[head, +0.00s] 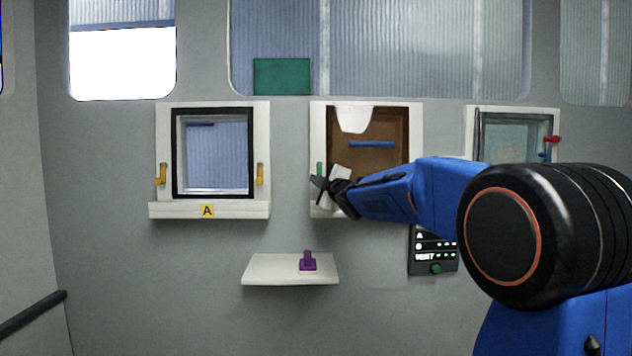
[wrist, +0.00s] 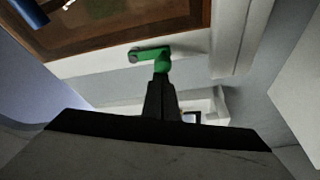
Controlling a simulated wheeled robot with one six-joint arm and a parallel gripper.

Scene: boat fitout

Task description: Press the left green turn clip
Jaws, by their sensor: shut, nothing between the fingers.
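The left green turn clip (head: 319,168) is on the left side of the middle frame's white surround (head: 416,125) in the head view. In the wrist view the green clip (wrist: 150,54) shows close up, with a bar along the white frame and a rounded end towards my gripper. My gripper (head: 316,182) is shut and empty, just below the clip in the head view. In the wrist view the fingertips (wrist: 161,78) meet the clip's rounded end in the picture; I cannot tell whether they touch. My arm hides the frame's lower right part.
The middle frame holds a brown recess with a blue bar (head: 372,144). Window frame A (head: 160,125) with yellow clips is to the left. A glazed frame (head: 480,110) with red and blue clips is to the right. A small shelf (head: 270,270) holds a purple piece (head: 307,262).

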